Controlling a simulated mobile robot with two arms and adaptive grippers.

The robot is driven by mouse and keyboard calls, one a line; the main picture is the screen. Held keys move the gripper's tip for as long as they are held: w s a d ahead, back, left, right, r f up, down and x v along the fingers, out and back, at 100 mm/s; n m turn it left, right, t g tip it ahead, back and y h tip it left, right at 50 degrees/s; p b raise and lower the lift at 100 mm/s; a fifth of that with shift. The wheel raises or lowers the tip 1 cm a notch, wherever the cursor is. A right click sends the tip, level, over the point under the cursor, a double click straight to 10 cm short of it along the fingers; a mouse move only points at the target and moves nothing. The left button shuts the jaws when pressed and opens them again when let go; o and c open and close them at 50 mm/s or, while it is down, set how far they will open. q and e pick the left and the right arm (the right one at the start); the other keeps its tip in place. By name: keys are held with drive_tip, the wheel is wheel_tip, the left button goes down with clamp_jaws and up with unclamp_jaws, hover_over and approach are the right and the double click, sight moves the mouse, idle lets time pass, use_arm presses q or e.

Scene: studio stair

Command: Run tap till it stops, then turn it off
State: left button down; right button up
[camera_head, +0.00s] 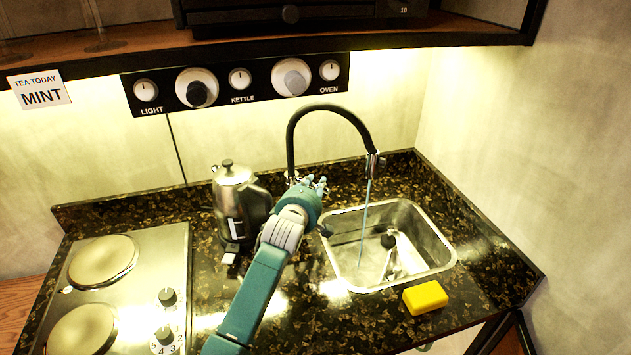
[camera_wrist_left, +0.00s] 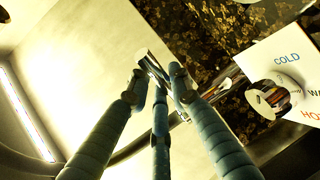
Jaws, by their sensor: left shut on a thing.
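The black arched tap (camera_head: 333,110) stands behind the sink, and a thin stream of water (camera_head: 365,215) falls from its spout into the sink (camera_head: 440,262). My left gripper (camera_head: 318,184) is at the base of the tap, left of the sink. In the left wrist view its fingers (camera_wrist_left: 160,85) are closed around a shiny metal piece (camera_wrist_left: 152,66), which looks like the tap's lever. A round tap part with a white plate marked COLD (camera_wrist_left: 288,60) shows at the right of that view. My right gripper is not in view.
A metal kettle (camera_head: 232,200) stands just left of my left arm. A yellow sponge (camera_head: 425,297) lies at the sink's front edge. A hob (camera_head: 130,285) is at the left. A knob panel (camera_head: 240,85) and a shelf are above.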

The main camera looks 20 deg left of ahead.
use_arm(q)
drive_tip(key=c, duration=1.6)
unclamp_jaws()
drive_tip(key=shift+w+f, duration=0.1)
drive_tip(key=shift+w, duration=0.05)
drive_tip(key=v, duration=1.2)
drive_tip(key=shift+a, duration=0.1)
